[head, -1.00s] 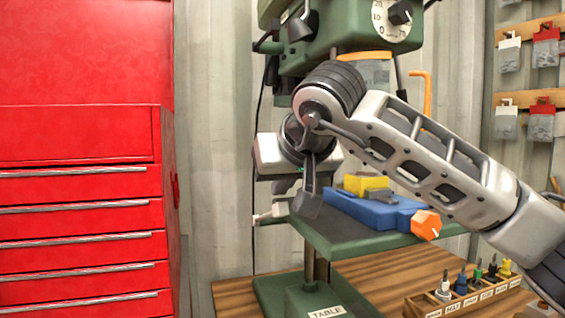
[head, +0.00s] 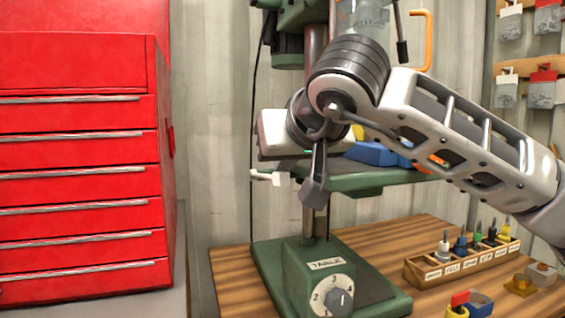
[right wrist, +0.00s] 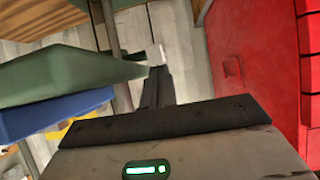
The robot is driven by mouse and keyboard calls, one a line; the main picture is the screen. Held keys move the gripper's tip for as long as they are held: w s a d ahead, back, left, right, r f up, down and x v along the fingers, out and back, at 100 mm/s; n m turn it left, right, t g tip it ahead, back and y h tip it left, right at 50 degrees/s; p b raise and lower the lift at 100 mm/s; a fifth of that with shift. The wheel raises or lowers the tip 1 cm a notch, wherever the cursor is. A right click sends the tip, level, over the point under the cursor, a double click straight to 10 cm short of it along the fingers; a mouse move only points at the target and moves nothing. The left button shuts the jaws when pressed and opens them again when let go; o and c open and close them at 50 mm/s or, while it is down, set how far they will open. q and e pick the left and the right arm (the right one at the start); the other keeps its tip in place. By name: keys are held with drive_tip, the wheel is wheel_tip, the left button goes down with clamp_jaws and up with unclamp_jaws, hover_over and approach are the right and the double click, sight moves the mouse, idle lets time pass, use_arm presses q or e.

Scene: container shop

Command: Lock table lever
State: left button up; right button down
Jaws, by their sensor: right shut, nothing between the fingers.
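The table lever (head: 270,177) is a small pale handle at the left edge of the green drill-press table (head: 360,187). My right gripper (head: 314,193) hangs just right of the lever in the head view, its dark fingers pointing down in front of the table edge. In the right wrist view the shut, empty fingers (right wrist: 158,75) point toward a pale block, likely the lever (right wrist: 155,53), just past their tips beside the table (right wrist: 70,75). I cannot tell whether they touch it. My left gripper is not in view.
A blue vise (head: 375,153) sits on the table, partly behind my right arm. The green base (head: 320,262) carries a TABLE label and a dial (head: 332,297). A wooden bit rack (head: 462,265) stands right on the bench. A red tool cabinet (head: 80,160) stands left.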

drive_tip(key=shift+s+d+f, duration=0.1)
drive_tip(key=shift+s+f, duration=0.05)
drive_tip(key=shift+f, duration=0.15)
